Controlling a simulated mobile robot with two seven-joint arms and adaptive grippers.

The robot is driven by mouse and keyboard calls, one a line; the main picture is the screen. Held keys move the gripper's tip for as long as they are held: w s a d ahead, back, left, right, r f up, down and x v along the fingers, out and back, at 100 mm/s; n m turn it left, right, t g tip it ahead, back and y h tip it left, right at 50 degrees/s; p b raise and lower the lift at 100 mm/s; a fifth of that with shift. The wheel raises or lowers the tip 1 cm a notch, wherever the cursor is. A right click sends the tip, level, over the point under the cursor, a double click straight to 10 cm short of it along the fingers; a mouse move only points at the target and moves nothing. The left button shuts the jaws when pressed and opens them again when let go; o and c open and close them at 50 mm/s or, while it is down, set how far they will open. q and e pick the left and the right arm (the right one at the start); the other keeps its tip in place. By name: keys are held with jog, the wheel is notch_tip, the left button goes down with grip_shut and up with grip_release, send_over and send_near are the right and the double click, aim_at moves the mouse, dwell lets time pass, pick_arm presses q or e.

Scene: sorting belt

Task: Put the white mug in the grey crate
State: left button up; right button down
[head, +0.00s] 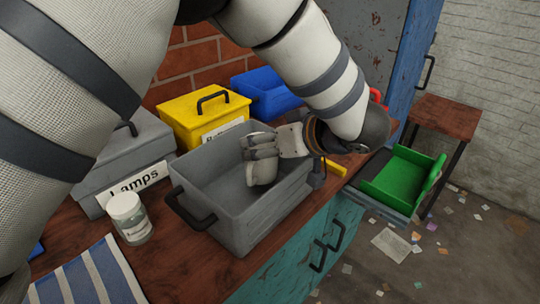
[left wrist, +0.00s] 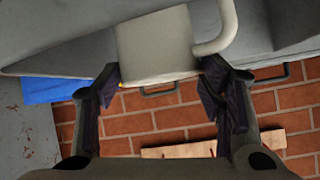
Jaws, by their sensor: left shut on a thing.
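The white mug (head: 262,174) is within the open grey crate (head: 262,226), below the level of its far rim in the head view. I cannot tell whether it touches the crate's floor. My left gripper (head: 262,147) reaches in from the right and is shut on the mug. In the left wrist view the mug (left wrist: 156,42) sits between the two fingertips (left wrist: 160,80), with its handle to the right. My right gripper is not in view.
A grey box labelled "Lamps" (head: 135,182) and a lidded jar (head: 129,215) stand left of the crate. A yellow box (head: 190,115) and a blue bin (head: 262,88) stand behind. A striped cloth (head: 90,275) lies front left. A green tray (head: 398,180) is at right.

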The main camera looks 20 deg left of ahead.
pick_arm(q)
jog(key=f, duration=0.3)
jog(key=shift+w+a+f, duration=0.1)
jog(key=shift+w+f, duration=0.25)
jog(key=shift+f, duration=0.05)
jog(key=shift+r, duration=0.15)
jog(key=o, duration=1.9)
jog(key=shift+c, duration=0.2)
jog(key=v, duration=1.2)
